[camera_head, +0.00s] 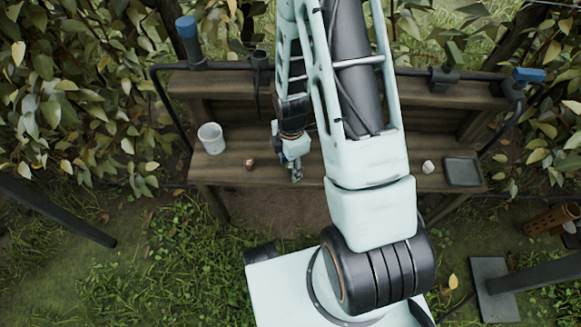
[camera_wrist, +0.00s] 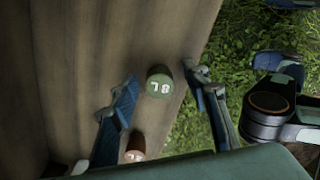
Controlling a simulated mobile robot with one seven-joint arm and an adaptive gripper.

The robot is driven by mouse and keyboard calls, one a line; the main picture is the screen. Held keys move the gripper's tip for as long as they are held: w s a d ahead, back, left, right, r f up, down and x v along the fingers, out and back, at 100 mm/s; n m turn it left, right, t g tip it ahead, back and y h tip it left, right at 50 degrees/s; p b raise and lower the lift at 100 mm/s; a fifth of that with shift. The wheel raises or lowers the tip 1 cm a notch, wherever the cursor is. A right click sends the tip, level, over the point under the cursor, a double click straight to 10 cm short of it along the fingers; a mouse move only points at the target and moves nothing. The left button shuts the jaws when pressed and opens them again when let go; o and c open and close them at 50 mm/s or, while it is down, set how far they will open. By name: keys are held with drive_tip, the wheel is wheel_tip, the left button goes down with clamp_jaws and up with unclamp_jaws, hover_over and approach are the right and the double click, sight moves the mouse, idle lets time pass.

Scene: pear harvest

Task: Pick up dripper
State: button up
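A small green cylinder marked "8L", which looks like a dripper (camera_wrist: 159,82), stands on the wooden shelf near its edge in the wrist view. It lies between the tips of my gripper (camera_wrist: 164,75), whose two blue fingers are spread apart, with gaps on both sides. I cannot tell how far below the fingertips it is. A reddish-brown dripper (camera_wrist: 135,150) with a pale, unreadable mark sits nearer the bottom; a small brown thing shows left of my gripper in the head view (camera_head: 250,164).
The wooden bench (camera_head: 335,170) holds a white cup (camera_head: 210,138) at left, a small white object (camera_head: 428,167) and a dark square tray (camera_head: 463,172) at right. A black pipe (camera_head: 420,72) runs along the back. Leafy plants flank the bench.

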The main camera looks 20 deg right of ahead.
drive_tip(key=c, duration=0.9)
drive_tip(key=shift+o, duration=0.2)
